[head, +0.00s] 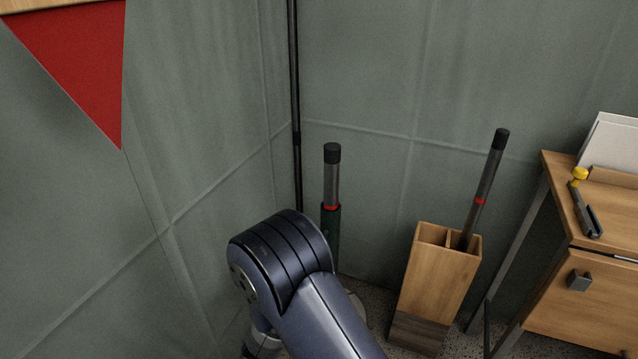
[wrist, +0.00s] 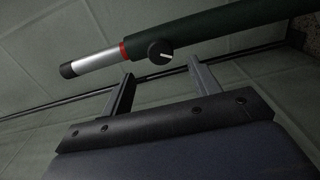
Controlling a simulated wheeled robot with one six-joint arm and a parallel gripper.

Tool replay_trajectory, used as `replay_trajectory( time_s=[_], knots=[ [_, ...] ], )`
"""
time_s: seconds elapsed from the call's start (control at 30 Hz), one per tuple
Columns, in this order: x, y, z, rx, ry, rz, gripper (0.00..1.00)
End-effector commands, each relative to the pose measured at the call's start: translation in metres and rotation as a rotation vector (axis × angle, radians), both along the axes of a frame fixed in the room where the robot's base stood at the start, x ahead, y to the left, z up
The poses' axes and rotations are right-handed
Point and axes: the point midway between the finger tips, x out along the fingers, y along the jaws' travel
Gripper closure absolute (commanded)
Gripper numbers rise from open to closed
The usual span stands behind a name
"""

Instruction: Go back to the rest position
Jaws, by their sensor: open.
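My gripper (wrist: 162,78) is open in the wrist view, its two dark fingers apart with nothing held between them. A pole (wrist: 97,63) with a black cap, silver section, red ring and dark green lower tube with a round knob crosses just beyond the fingertips. I cannot tell whether they touch it. In the head view the same-looking pole (head: 331,182) stands upright behind my arm, its lower part hidden. My gripper is hidden there by my arm.
A wooden two-slot box (head: 436,275) holds a tilted dark stick (head: 484,188) with a red band. Grey-green tent walls meet at a black post (head: 296,100); a red pennant (head: 85,60) hangs upper left.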

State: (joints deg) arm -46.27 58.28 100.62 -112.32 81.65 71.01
Motion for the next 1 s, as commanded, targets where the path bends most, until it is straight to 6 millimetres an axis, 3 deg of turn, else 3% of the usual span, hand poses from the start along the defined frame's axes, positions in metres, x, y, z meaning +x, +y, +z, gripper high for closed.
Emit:
replay_trajectory(
  time_s=[0.5,1.0],
  knots=[
    [0.085,-0.031,-0.001,0.002,-0.002,-0.002,0.42],
    [0.09,-0.033,0.001,-0.039,0.014,0.0,0.42]
  ],
)
